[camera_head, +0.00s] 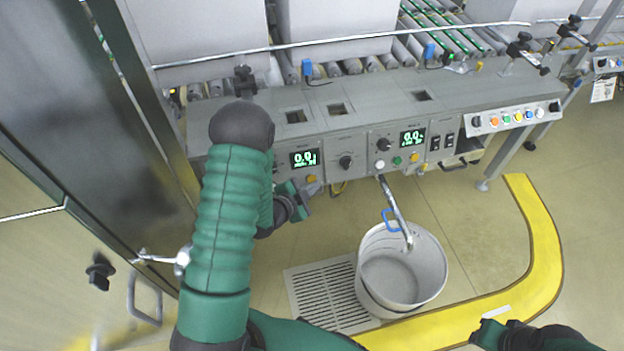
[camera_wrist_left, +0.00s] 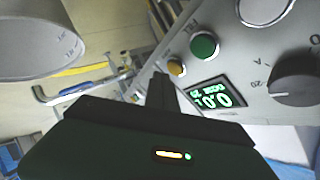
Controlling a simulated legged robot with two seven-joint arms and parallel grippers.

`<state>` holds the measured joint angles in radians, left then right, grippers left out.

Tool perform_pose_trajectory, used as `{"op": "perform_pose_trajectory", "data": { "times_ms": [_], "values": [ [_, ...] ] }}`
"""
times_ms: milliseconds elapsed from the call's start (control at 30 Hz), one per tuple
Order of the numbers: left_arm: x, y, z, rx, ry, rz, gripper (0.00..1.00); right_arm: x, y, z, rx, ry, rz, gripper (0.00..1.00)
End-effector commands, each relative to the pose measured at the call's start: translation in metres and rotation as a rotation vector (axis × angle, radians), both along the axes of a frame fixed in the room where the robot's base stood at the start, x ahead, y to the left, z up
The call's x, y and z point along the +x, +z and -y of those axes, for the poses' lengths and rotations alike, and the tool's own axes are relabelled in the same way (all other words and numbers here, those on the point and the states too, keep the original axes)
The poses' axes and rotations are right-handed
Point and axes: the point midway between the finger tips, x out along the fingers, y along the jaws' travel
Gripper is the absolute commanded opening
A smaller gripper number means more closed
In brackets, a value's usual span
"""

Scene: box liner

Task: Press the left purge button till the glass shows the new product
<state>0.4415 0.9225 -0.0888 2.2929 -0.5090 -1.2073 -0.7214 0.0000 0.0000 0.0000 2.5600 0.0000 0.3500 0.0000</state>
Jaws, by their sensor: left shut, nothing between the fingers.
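The left control unit has a lit display reading about 0.0 (camera_head: 304,158) and an orange button (camera_head: 311,178) below it. My left gripper (camera_head: 312,189) is shut and empty, just below that button. In the left wrist view the shut fingertip (camera_wrist_left: 160,78) is close beside the orange button (camera_wrist_left: 177,68); I cannot tell whether they touch. A green button (camera_wrist_left: 204,46), a partly cut-off white button (camera_wrist_left: 265,8) and the display (camera_wrist_left: 215,97) also show there. I cannot make out a sight glass. My right gripper (camera_head: 490,333) is at the bottom right, its jaws unclear.
A right control unit (camera_head: 412,137) has its own display and buttons. A bent pipe with a blue handle (camera_head: 392,213) hangs over a pale bucket (camera_head: 430,285) beside a floor grate (camera_head: 318,297). A metal cabinet (camera_head: 90,110) stands close at left. Yellow floor marking (camera_head: 545,240) curves at right.

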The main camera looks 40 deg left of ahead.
Motion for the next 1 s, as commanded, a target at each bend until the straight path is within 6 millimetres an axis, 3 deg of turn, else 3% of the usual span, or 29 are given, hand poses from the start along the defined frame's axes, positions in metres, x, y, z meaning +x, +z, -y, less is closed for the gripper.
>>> {"op": "perform_pose_trajectory", "data": {
  "times_ms": [1000],
  "values": [
    [0.0063, -0.0023, -0.0078, 0.000, 0.000, 0.000, 0.00, 0.0000, -0.0012, 0.0000, 0.000, 0.000, 0.000, 0.31]
  ]
}}
